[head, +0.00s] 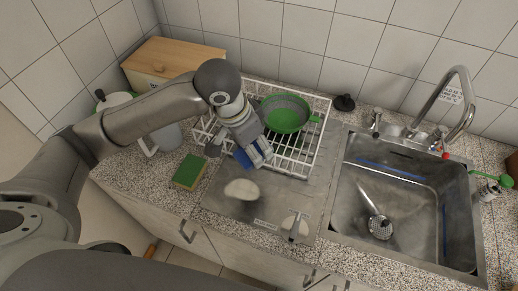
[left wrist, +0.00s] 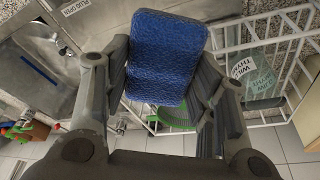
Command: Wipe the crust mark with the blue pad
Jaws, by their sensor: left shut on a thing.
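The blue pad (head: 243,160) is in my left gripper (head: 250,154), just above the upper part of the metal drainboard in the head view. The left wrist view shows the blue pad (left wrist: 165,55) clearly, with a finger of my left gripper (left wrist: 165,75) on each side of it. A pale whitish patch (head: 241,189), which looks like the crust mark, lies on the drainboard just below the pad in the head view, apart from it. Whether the pad touches the board is hard to tell. My right gripper is not in view.
A green and yellow sponge (head: 189,171) lies left of the drainboard (head: 222,203). The sink (head: 400,215) is at right. A pale object (head: 295,226) sits near the front edge.

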